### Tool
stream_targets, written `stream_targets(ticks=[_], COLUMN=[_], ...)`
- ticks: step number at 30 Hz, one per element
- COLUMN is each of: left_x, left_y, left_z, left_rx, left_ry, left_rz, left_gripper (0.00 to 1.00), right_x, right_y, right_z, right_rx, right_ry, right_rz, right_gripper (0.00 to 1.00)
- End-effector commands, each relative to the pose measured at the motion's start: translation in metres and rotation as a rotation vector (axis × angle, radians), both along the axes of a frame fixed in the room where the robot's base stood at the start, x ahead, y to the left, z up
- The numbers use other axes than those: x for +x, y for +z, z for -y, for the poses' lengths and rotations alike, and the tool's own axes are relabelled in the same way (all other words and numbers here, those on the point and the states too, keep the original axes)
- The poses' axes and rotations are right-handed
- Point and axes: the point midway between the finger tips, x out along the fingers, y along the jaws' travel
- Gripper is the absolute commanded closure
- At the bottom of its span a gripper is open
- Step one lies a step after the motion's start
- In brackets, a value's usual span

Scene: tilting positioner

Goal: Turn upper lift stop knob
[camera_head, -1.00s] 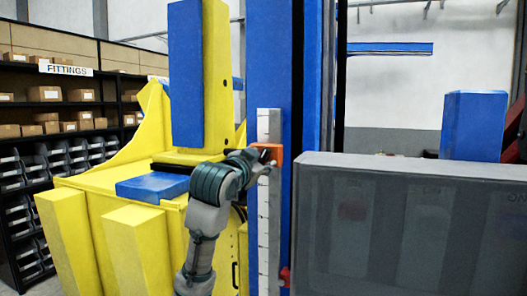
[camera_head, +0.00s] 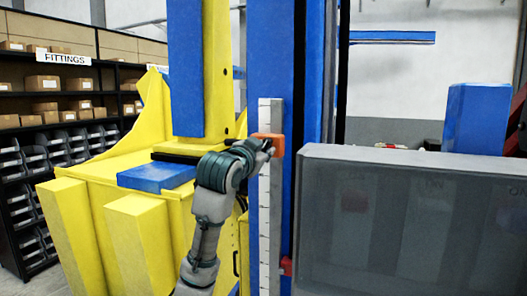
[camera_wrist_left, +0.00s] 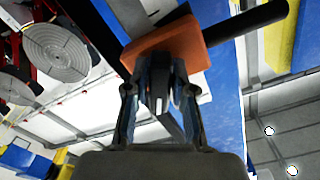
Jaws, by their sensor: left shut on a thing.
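The upper lift stop is an orange block (camera_head: 270,143) on the white graduated scale (camera_head: 264,215) of the blue column. My left gripper (camera_head: 266,147) is at the left side of this stop. In the left wrist view the orange stop (camera_wrist_left: 165,42) spans the view just beyond my left gripper (camera_wrist_left: 158,100). The fingers are shut on a dark knob (camera_wrist_left: 158,85) at the stop, mostly hidden between them. A lower red stop (camera_head: 286,266) sits near the bottom of the scale. My right gripper is not in view.
A grey translucent panel (camera_head: 400,225) stands right of the column. The yellow positioner frame (camera_head: 135,240) with a blue block (camera_head: 157,177) stands left, close to my forearm. Shelves with boxes (camera_head: 45,110) are at the far left.

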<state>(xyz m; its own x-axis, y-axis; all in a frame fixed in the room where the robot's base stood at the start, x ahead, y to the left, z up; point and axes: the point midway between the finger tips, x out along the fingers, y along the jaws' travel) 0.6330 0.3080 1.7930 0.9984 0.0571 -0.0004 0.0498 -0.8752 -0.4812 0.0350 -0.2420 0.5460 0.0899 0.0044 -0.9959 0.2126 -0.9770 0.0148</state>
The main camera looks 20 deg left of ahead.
Motion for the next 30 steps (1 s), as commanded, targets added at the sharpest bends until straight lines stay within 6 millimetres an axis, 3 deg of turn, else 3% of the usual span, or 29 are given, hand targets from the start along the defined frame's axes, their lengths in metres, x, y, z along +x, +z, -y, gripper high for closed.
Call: stream_targets(ticks=[11,30], left_x=[0.0007,0.0006], left_y=[-0.0015,-0.0013], left_z=[0.0011,0.0012], left_rx=[-0.222,-0.829], left_ry=[-0.002,0.000], left_rz=[0.009,0.044], left_gripper=[1.00,1.00], right_x=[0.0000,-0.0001], right_y=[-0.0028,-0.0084], right_z=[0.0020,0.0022], right_rx=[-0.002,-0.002], right_ry=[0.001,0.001], right_rz=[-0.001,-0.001], right_gripper=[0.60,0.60])
